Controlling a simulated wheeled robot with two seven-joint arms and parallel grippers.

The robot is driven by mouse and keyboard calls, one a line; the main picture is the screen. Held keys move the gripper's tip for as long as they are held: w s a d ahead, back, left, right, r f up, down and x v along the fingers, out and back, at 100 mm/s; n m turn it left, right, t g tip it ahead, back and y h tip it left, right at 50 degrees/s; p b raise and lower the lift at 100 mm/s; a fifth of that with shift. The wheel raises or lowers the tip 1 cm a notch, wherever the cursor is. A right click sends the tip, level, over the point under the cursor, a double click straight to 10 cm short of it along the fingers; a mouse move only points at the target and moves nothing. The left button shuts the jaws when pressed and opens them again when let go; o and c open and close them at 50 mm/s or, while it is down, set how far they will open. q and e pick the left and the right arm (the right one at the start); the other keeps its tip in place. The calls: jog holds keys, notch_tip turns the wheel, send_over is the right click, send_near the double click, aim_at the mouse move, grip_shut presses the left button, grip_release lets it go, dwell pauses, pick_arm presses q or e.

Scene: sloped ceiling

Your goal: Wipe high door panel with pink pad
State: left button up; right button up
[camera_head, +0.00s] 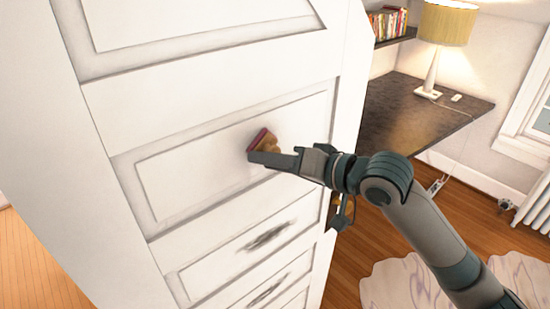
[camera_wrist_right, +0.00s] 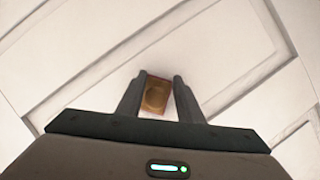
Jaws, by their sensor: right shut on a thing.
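The white panelled door (camera_head: 190,180) fills the left and middle of the head view. My right gripper (camera_head: 268,158) is shut on the pad (camera_head: 262,139), which has a pink-purple face and a tan back. The pad is at a recessed middle panel (camera_head: 190,177); I cannot tell whether it touches the surface. Faint grey smudging shows around the pad, and darker grey marks (camera_head: 267,237) lie on the panel below. In the right wrist view the pad (camera_wrist_right: 155,95) sits between the two fingers, with the white door behind it. My left gripper is not in view.
A dark desk (camera_head: 425,105) with a lit lamp (camera_head: 440,35) stands right of the door, with a bookshelf (camera_head: 388,22) above it. A pale rug (camera_head: 400,285) and a radiator (camera_head: 535,205) are at the lower right. Wooden floor shows on both sides.

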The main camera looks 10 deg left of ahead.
jog(key=shift+s+a, duration=0.7)
jog(key=shift+s, duration=0.2)
jog(key=shift+s+a, duration=1.2)
jog(key=shift+s, duration=0.2)
jog(key=shift+s+a, duration=1.25)
jog(key=shift+s, duration=0.2)
jog(key=shift+d, duration=0.1)
jog(key=shift+s+d, duration=1.95)
jog(key=shift+d, duration=0.25)
jog(key=shift+s+d, duration=0.95)
jog(key=shift+d, duration=0.2)
